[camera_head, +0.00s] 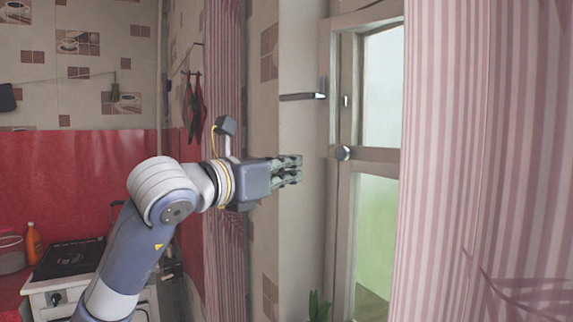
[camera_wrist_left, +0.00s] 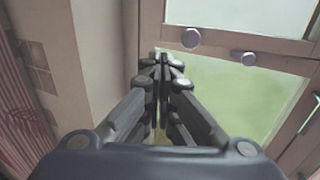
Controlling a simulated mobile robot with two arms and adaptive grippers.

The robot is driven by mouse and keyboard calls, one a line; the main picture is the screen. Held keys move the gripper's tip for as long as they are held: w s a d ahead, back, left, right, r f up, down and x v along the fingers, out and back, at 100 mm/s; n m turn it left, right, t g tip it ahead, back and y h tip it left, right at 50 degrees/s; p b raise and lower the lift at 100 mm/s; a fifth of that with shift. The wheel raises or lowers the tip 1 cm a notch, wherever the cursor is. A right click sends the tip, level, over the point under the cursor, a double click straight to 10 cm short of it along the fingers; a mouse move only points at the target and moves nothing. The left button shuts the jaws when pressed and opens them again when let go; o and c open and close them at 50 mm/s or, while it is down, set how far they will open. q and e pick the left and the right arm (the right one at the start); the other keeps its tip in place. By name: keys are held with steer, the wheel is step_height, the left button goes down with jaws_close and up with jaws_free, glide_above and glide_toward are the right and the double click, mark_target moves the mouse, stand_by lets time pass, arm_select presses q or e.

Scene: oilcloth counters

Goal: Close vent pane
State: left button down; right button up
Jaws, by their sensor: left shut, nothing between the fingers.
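The vent pane (camera_head: 383,85) is the upper glazed part of the window at the right in the head view, in a worn wooden frame. A dark lever handle (camera_head: 304,96) sticks out to the left at its frame. A round knob (camera_head: 342,153) sits at the frame's lower edge. I cannot tell how far the pane stands open. My left gripper (camera_head: 300,170) is shut and empty, left of the window and a little below the knob. In the left wrist view its fingertips (camera_wrist_left: 163,68) are together, below and left of a round knob (camera_wrist_left: 190,37). My right gripper is not in view.
A pink striped curtain (camera_head: 445,160) covers the window's right side, and another (camera_head: 224,80) hangs behind my left arm. A stove (camera_head: 70,260) and an orange bottle (camera_head: 34,243) stand at the lower left.

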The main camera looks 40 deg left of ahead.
arm_select(q)
steer(key=w+d+m+h+p, duration=0.1)
steer(key=w+m+h+p, duration=0.2)
steer(key=w, duration=1.5)
steer(key=h+p, duration=0.1)
steer(key=p, duration=0.3)
steer(key=shift+w+d+g+h, duration=0.2)
steer(key=shift+w+g+h, duration=0.1)
steer(key=shift+g, duration=0.1)
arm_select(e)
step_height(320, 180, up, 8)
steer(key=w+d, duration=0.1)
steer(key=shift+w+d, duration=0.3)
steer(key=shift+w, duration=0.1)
arm_select(q)
steer(key=shift+s, duration=0.1)
